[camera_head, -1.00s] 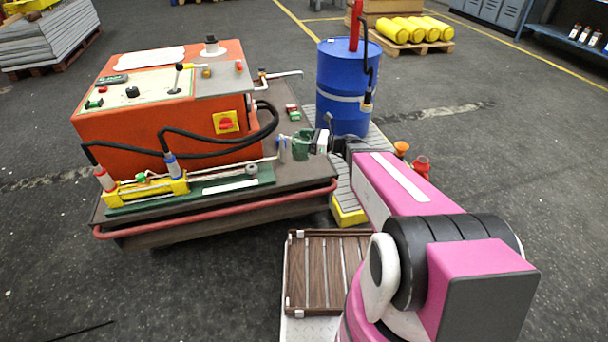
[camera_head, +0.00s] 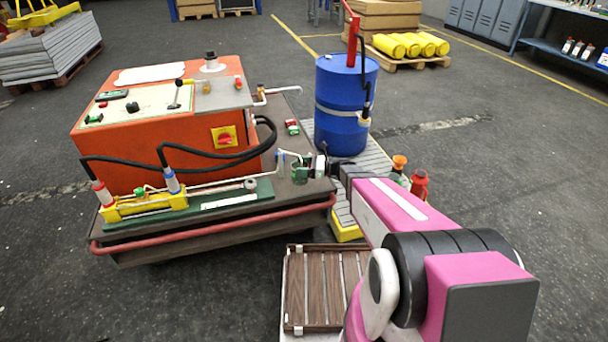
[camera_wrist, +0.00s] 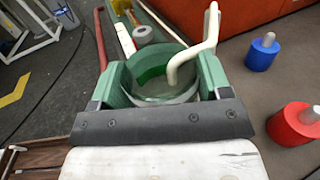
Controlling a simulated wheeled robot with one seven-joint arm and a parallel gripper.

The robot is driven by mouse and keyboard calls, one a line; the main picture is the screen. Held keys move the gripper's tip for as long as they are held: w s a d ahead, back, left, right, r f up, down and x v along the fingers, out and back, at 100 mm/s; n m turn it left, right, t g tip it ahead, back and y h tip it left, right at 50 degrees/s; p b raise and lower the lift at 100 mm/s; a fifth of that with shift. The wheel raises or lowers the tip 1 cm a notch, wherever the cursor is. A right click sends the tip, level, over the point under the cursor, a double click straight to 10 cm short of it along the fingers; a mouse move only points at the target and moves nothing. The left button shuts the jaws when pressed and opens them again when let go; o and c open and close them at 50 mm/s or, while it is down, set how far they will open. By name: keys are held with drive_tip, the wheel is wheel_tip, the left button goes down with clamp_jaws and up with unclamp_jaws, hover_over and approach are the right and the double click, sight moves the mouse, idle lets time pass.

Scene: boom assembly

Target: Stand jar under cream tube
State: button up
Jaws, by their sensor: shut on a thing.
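The green jar (camera_wrist: 150,92) is held upright between the two green fingers of my gripper (camera_wrist: 160,88), which is shut on it. It looks open at the top and empty. The cream tube (camera_wrist: 203,43) bends down, and its end shows within the jar's rim in the wrist view; I cannot tell whether it is above or inside the rim. In the head view the jar (camera_head: 300,173) is at the cart's right end, beside the thin cream tube (camera_head: 281,152). The gap between jar and deck is unclear.
The cart deck (camera_head: 293,200) carries an orange machine (camera_head: 165,150) and a yellow cylinder unit (camera_head: 145,205). A blue drum (camera_head: 343,105) stands behind. Red (camera_wrist: 294,124) and blue (camera_wrist: 262,53) knobs lie right of the jar. A brown slatted tray (camera_head: 322,285) is in front.

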drive_tip(key=shift+w+d+f, duration=0.35)
drive_tip(key=shift+w+f, duration=0.05)
drive_tip(key=shift+w, duration=0.1)
drive_tip(key=shift+f, duration=1.95)
drive_tip(key=shift+f, duration=0.15)
drive_tip(key=o, duration=1)
drive_tip(key=shift+c, duration=0.2)
